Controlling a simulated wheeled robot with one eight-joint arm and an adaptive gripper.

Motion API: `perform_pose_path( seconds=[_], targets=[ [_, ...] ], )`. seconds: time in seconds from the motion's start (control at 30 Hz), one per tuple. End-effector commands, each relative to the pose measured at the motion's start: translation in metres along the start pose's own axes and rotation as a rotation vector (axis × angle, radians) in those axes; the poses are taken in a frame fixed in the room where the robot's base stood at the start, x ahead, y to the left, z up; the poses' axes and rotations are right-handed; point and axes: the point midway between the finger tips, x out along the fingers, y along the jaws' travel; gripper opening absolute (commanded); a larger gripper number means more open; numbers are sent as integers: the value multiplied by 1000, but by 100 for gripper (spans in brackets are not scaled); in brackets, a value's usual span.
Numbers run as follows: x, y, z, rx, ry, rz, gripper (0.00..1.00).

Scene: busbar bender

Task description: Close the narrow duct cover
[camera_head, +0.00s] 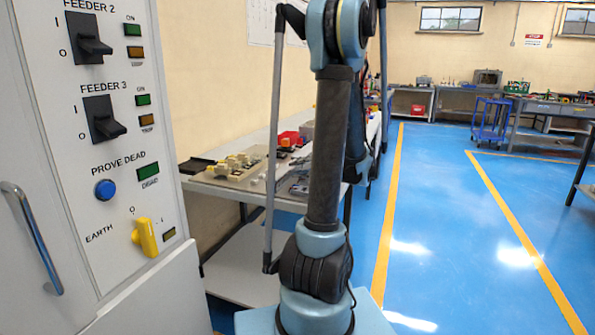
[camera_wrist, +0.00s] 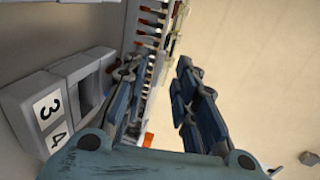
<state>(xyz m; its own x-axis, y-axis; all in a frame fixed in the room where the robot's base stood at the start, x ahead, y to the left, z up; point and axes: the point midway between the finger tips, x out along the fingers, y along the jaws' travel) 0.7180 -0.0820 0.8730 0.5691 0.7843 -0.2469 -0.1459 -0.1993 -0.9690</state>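In the wrist view my gripper (camera_wrist: 158,72) shows two dark blue fingers with a clear gap between them, so it is open. Nothing is visibly held. Behind and between the fingers runs a narrow grey slotted strip (camera_wrist: 148,48) with a comb-like edge and orange-brown parts along it. It looks like wiring duct, partly hidden by the left finger. I cannot make out a separate narrow duct cover or tell its position. In the head view my arm stands in the middle and the gripper is not visible.
Grey blocks labelled 3 and 4 (camera_wrist: 48,108) sit close left of the fingers. In the head view a switch cabinet (camera_head: 110,170) fills the left side, with a cluttered bench (camera_head: 225,190) behind. Blue floor (camera_head: 440,230) lies open at right.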

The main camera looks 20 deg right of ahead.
Motion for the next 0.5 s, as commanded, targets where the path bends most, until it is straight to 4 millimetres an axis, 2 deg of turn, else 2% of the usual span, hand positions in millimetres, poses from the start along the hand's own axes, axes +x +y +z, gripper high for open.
perform_pose_path(
  seconds=[0.5],
  targets=[
    [-75, 1, 0, 1, 4, 1, 27]
  ],
)
